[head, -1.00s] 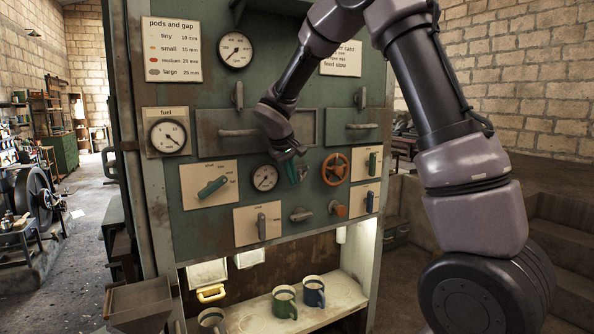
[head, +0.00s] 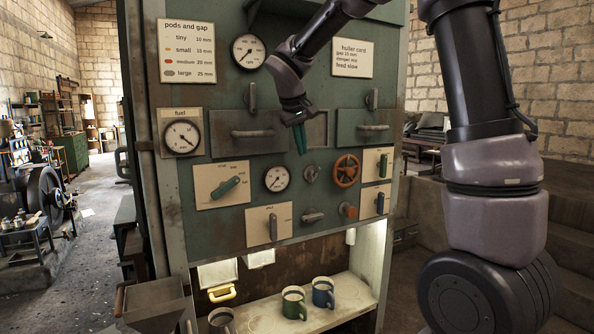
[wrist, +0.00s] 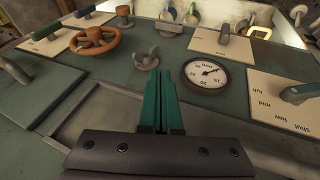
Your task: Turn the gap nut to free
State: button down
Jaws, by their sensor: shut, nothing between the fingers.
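A small grey wing nut (head: 311,173), which looks like the gap nut, sits on the green panel between a round gauge (head: 277,178) and an orange handwheel (head: 345,170). In the wrist view the wing nut (wrist: 146,60) stands just beyond the fingertips, with its two wings spread, and the gauge (wrist: 206,74) is to its right with its needle over the mm scale. My gripper (head: 300,140) is in front of the panel, above the nut and apart from it. Its teal fingers (wrist: 157,82) are shut together and empty. No label for the nut is readable.
A grey tap-like handle (head: 313,215) and an orange knob (head: 348,211) sit below the nut. Lever plates (head: 222,184) flank the gauge. Drawer handles (head: 253,133) stick out above. Mugs (head: 294,303) stand on the lit shelf below.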

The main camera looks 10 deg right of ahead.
aim_at(309, 181)
jog(key=x, duration=0.9)
jog(key=shift+w+d, duration=0.25)
jog(key=shift+d, duration=0.05)
jog(key=shift+f, duration=0.15)
